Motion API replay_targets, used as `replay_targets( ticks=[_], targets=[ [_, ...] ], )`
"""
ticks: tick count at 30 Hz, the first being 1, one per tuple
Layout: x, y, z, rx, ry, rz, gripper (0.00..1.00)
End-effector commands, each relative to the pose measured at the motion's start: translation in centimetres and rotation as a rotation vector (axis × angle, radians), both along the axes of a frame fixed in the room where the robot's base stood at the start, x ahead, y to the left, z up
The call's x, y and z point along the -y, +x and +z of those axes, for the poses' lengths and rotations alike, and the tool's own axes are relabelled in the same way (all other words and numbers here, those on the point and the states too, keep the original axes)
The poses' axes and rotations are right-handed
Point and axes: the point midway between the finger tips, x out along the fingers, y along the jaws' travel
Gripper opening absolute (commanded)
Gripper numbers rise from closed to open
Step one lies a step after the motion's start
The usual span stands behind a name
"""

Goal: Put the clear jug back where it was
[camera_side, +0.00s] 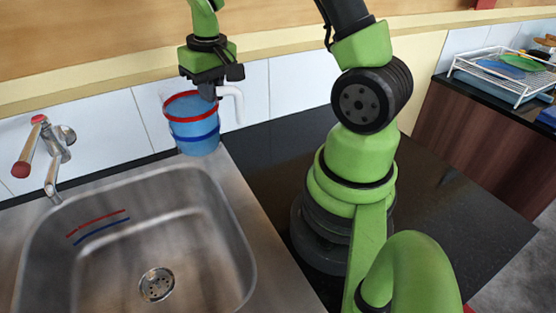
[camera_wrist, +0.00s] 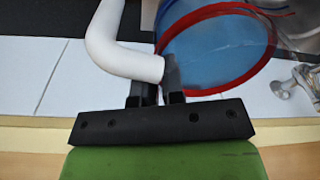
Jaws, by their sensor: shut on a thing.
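The clear jug (camera_side: 193,124) looks blue, with a red rim, a blue band and a white handle (camera_side: 231,100) on its right. It is upright at the back right corner of the sink, by the tiled wall. I cannot tell whether its base touches the surface. My gripper (camera_side: 209,91) is above it, shut on its upper edge where the handle meets the rim. In the wrist view the jug (camera_wrist: 215,52) opens to the right of my gripper (camera_wrist: 157,82), and the white handle (camera_wrist: 110,48) bends away to the left. The blue inside hides any contents.
The steel sink (camera_side: 235,232) with red and blue marks on its wall lies in front of the jug. A tap (camera_side: 54,160) stands left. The dark counter (camera_side: 262,160) right of the jug is clear up to my base. A dish rack (camera_side: 500,78) stands far right.

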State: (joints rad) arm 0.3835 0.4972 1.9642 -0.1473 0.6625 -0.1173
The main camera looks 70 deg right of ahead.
Motion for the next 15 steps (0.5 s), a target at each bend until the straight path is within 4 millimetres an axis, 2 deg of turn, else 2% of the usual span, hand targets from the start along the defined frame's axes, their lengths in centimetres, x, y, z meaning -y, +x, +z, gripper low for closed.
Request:
replay_targets(
  ticks=[1,6,12,15],
  targets=[
    [1.7,-1.3,0.5,0.002,0.002,0.005,0.0],
    [5.5,-5.9,1.7,-0.007,0.009,0.085,0.0],
    [7.9,-10.7,2.7,-0.015,0.016,0.166,0.0],
    [8.4,-12.2,2.9,-0.019,0.018,0.197,0.0]
  ],
)
